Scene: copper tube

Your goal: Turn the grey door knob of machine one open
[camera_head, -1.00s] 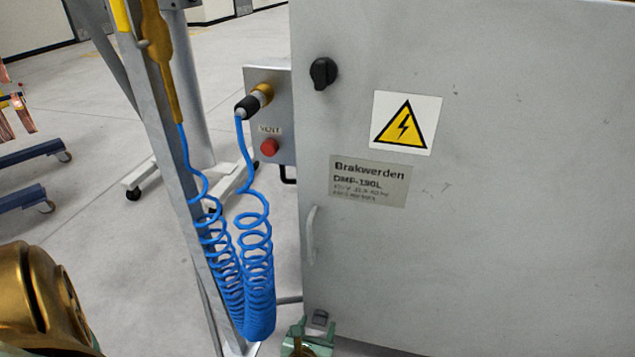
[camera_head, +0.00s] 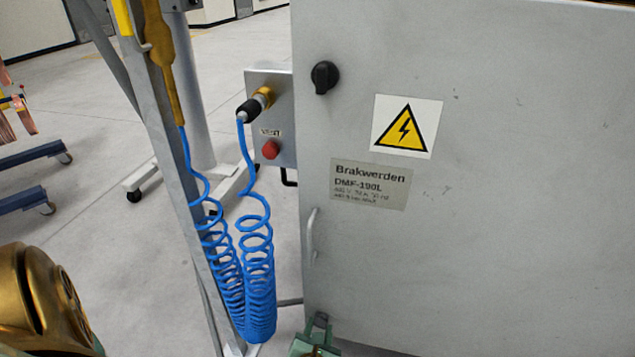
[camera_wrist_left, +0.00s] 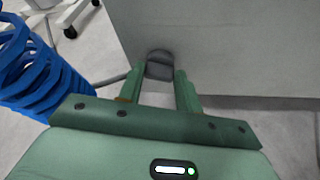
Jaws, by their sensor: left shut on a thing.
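The grey door knob (camera_wrist_left: 160,66) sits low on the door of the grey machine cabinet (camera_head: 500,230), near its left edge. In the head view the knob (camera_head: 320,318) shows small at the bottom. My green left gripper (camera_head: 318,337) comes up from below at the bottom of the head view. In the left wrist view its two fingers (camera_wrist_left: 159,78) stand on either side of the knob, with the tips at its sides. The left gripper is shut on the knob. The knob's lower part is partly hidden in the head view. My right gripper is not in view.
A black knob (camera_head: 324,77), a warning sign (camera_head: 407,126) and a bar handle (camera_head: 312,236) are on the same door. A coiled blue hose (camera_head: 258,290) hangs close left of the gripper, beside a metal post (camera_head: 185,170). A red button (camera_head: 270,149) is on the side box.

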